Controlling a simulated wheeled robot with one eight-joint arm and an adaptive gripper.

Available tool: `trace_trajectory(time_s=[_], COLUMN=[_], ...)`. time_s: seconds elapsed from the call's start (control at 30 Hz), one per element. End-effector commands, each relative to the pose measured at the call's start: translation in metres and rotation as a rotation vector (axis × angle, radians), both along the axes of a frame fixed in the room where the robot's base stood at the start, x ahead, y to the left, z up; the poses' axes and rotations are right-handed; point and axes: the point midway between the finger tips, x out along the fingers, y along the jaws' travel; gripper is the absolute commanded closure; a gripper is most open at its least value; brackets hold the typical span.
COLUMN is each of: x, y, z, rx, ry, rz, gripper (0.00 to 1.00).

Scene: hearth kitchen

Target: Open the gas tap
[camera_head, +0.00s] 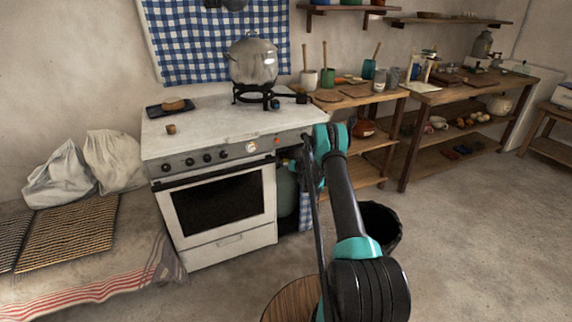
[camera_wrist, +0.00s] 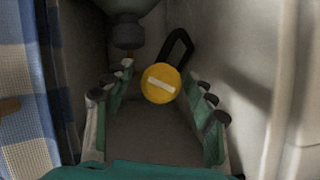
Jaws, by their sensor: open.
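In the wrist view, a yellow round knob (camera_wrist: 161,83) with a pale bar across its face, which looks like the gas tap, sits near the middle. The bar lies nearly level, slightly tilted. A dark loop (camera_wrist: 178,47) stands just behind it. My gripper (camera_wrist: 165,80) is open, with one finger on each side of the knob. I cannot tell whether either finger touches it. A greenish gas cylinder with a dark neck (camera_wrist: 128,33) shows at the top. The cylinder also shows in the head view (camera_head: 287,190), beside the stove. There, the knob and my fingers are hidden.
The white stove (camera_head: 222,207) stands left of the cylinder, carrying a pot (camera_head: 253,61) on a burner. A blue checked cloth (camera_wrist: 27,80) hangs close on the left in the wrist view, with a pale wall on the right. A black bin (camera_head: 381,222) stands behind my arm.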

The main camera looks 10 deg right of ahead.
Motion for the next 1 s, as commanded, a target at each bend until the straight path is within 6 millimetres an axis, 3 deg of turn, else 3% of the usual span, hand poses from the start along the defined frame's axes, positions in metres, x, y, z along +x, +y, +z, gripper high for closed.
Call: trace_trajectory(time_s=[0.07, 0.47, 0.77, 1.0], x=[-0.0002, -0.0003, -0.0003, -0.0005], y=[-0.0001, -0.0003, -0.0001, 0.0013], z=[0.0001, 0.0002, 0.0003, 0.0005], rx=[0.000, 0.000, -0.044, -0.177], ry=[0.000, 0.000, -0.014, -0.058], rz=[0.000, 0.000, -0.001, 0.001], gripper=[0.44, 0.94, 0.95, 0.95])
